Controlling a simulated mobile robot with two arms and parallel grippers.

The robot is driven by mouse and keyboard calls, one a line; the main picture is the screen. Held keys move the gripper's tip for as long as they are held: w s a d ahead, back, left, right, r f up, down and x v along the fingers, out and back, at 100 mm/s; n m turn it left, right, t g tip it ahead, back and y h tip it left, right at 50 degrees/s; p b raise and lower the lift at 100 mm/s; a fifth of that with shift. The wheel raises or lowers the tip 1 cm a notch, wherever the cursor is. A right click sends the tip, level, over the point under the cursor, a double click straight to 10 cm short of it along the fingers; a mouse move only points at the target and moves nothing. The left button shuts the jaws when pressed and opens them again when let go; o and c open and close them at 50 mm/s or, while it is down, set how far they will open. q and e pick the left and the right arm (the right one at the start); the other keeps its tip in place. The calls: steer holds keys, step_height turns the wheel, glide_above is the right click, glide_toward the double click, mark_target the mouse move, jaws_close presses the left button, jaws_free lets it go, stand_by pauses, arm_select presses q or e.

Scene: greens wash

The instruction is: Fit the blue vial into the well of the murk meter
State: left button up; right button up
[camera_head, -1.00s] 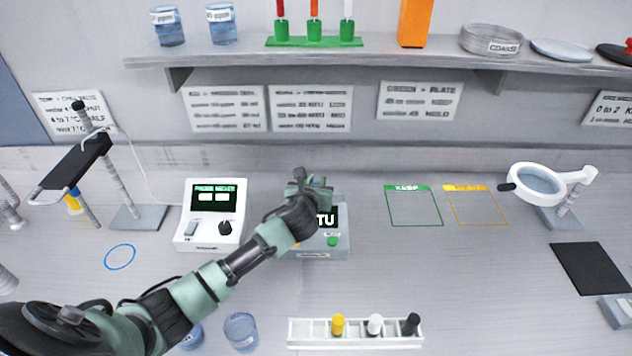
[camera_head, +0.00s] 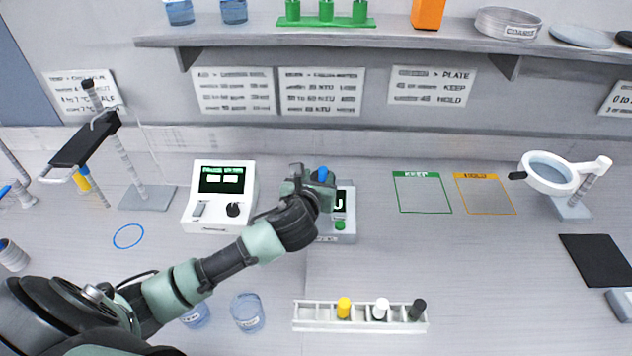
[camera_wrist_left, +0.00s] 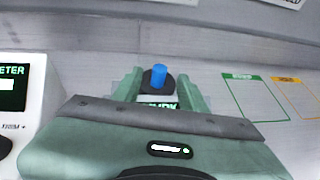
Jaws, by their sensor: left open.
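The murk meter (camera_head: 346,226) is a grey box with a dark display and a green button, partly hidden behind my left gripper in the head view. The blue vial (camera_head: 322,174) shows its blue top at the meter's upper side. In the left wrist view the blue vial (camera_wrist_left: 159,76) stands upright in the dark round well (camera_wrist_left: 149,83) of the meter; its lower part is hidden. My left gripper (camera_head: 311,181) is open, with its fingers on both sides of the vial in the wrist view and apart from it. My right gripper is not in view.
A white meter with a screen (camera_head: 190,217) stands left of the murk meter. A white rack (camera_head: 305,326) with yellow, white and black-capped vials lies in front, beside a beaker (camera_head: 247,312). Green (camera_head: 422,211) and orange (camera_head: 486,213) outlines mark clear bench to the right. A shelf (camera_head: 390,33) runs behind.

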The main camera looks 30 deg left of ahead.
arm_select(q)
steer(key=shift+v, duration=1.15)
